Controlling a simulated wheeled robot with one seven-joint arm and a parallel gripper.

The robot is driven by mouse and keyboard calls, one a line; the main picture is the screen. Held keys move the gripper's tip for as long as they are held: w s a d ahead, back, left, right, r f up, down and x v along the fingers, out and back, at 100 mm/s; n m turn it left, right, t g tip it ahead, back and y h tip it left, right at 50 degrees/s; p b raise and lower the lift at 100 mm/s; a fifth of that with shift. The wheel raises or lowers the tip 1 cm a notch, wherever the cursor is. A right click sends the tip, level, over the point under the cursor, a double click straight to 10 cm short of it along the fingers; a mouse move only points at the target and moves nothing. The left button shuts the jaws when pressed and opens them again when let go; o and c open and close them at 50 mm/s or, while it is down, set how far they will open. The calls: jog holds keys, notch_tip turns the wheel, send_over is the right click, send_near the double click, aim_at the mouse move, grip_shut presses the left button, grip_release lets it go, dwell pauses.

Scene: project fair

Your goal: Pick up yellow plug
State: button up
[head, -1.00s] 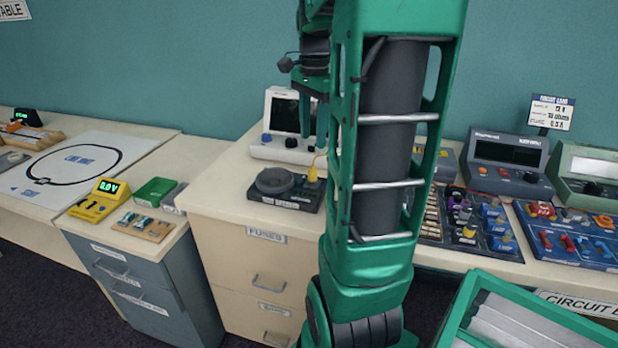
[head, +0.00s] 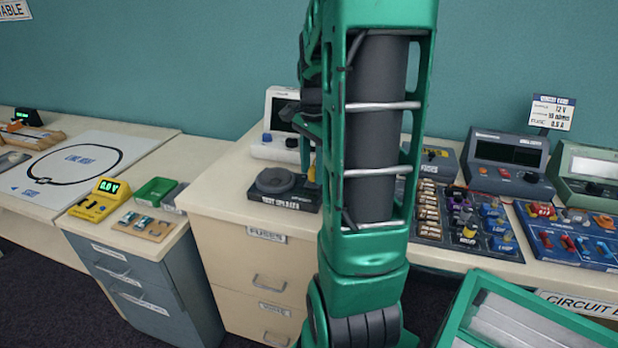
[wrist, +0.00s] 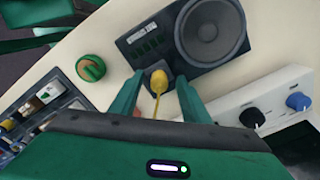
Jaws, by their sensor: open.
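The yellow plug (wrist: 157,79) sits at the edge of the dark test speaker box (wrist: 188,48), with its yellow cord running back toward my gripper. My gripper (wrist: 161,84) is open, with its two green fingers on either side of the plug. I cannot tell whether the fingers touch it. In the head view, the plug (head: 312,174) shows only as a small yellow patch beside my arm at the right of the test speaker (head: 283,203); my arm and gripper hide the rest.
A white meter with knobs (head: 271,146) stands behind the speaker and is close on the right in the wrist view (wrist: 238,108). The cream fuses cabinet top (head: 215,185) is clear at left.

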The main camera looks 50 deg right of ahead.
grip_shut()
jog(key=shift+r, duration=0.15)
